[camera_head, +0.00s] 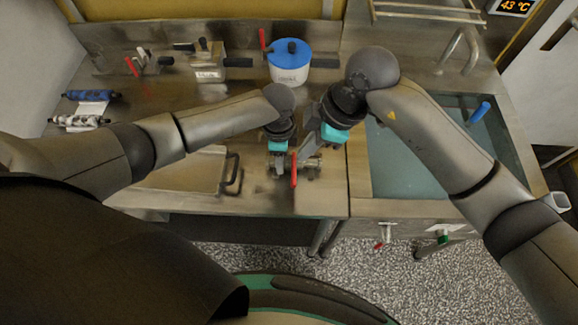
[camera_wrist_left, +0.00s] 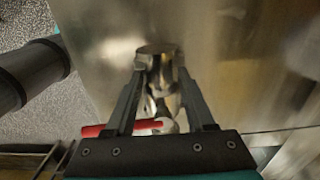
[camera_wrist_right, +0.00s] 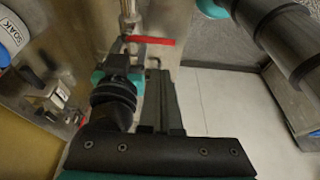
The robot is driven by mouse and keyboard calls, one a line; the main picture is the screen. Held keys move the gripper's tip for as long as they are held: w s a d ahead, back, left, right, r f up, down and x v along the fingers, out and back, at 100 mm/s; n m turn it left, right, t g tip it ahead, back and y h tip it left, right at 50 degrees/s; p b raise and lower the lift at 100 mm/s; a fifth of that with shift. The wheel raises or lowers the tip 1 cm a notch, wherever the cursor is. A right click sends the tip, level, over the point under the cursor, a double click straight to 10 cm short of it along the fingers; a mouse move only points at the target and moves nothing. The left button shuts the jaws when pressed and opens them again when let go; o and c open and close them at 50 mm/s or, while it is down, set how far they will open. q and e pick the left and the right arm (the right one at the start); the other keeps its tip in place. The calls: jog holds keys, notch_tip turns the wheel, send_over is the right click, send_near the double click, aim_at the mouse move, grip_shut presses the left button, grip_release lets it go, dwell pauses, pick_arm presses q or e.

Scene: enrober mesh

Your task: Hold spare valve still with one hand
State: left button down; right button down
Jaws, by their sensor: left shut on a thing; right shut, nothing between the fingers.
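The spare valve (camera_head: 313,164) is a small metal body with a red lever (camera_head: 294,170), near the front edge of the steel counter. In the left wrist view the shiny valve body (camera_wrist_left: 158,85) lies between my left fingers, with its red lever (camera_wrist_left: 120,129) across the lower part. My left gripper (camera_head: 278,168) is shut on it; the fingers partly hide it. My right gripper (camera_head: 304,154) is shut and empty, close beside the valve. In the right wrist view its closed fingers (camera_wrist_right: 158,78) sit below the red lever (camera_wrist_right: 150,41); I cannot tell if they touch the valve.
A white pot with a blue lid (camera_head: 290,62) stands behind my grippers. A water-filled sink (camera_head: 405,175) is to the right. A black-handled panel (camera_head: 195,178) lies left of the valve. Metal fittings (camera_head: 145,62), a labelled block (camera_head: 207,68) and rollers (camera_head: 92,96) occupy the back left.

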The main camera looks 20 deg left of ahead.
aim_at(292, 177)
jog(key=w+x, duration=0.1)
jog(key=x, duration=0.9)
jog(key=shift+s, duration=0.45)
jog(key=shift+w+d+n+g, duration=0.15)
jog(key=shift+d+n+g, duration=0.25)
jog(key=shift+n, duration=0.6)
jog(key=shift+d+n, duration=0.3)
jog(key=shift+d, duration=0.05)
jog(key=shift+w+d+n+g+h, duration=0.35)
jog(key=shift+w+d+n+h, duration=0.25)
jog(key=shift+w+n, duration=0.7)
jog(key=shift+w+d+n+g+h, duration=0.35)
jog(key=shift+w+d+n, duration=0.45)
jog(key=shift+n, duration=1.1)
jog(key=shift+w+d+n+g+h, duration=0.3)
jog(key=shift+w+d+n+h, duration=0.4)
jog(key=shift+n, duration=0.9)
jog(key=shift+w, duration=0.1)
jog(key=shift+d, duration=0.15)
